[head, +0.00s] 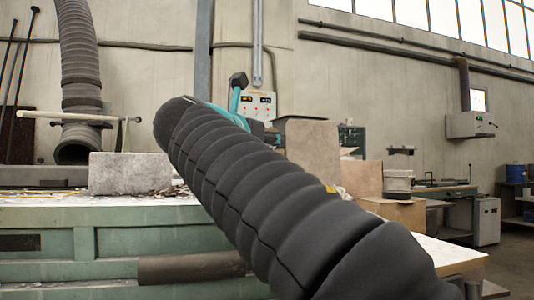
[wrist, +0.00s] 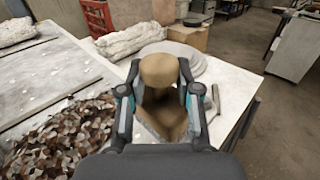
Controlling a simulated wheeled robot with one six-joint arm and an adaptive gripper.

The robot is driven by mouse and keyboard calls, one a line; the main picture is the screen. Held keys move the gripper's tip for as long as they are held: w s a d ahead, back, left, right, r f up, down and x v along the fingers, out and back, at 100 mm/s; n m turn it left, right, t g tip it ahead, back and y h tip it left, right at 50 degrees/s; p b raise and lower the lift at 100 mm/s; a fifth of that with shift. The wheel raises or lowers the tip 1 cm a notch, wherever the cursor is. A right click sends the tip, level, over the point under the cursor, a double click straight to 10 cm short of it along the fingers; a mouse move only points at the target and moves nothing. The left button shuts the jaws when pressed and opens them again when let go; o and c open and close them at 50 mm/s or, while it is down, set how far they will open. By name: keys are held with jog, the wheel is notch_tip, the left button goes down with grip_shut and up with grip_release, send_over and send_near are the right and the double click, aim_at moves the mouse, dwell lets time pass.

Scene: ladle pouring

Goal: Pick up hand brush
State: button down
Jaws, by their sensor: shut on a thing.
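The hand brush (wrist: 160,72) shows in the wrist view as a tan, rounded wooden piece, with a brown part below it. My gripper (wrist: 158,94) has one finger on each side of the brush and is shut on it. The brush's lower part is partly hidden by the gripper body, and its bristles cannot be made out. In the head view my arm's dark ribbed sleeve hides the brush; only a little teal and dark of my arm's end shows past it.
A pale worktable (wrist: 85,76) lies under the gripper. A heap of brown and white chips (wrist: 65,138) is at left, a rough pale block (wrist: 130,40) and a round grey disc (wrist: 184,58) are behind. A stone block (head: 130,173) stands on the green bench (head: 120,238).

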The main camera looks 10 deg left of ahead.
jog(key=s+d+r, duration=0.6)
jog(key=s+d, duration=0.1)
jog(key=d, duration=0.1)
jog(key=shift+d+r, duration=0.35)
jog(key=shift+d, duration=0.05)
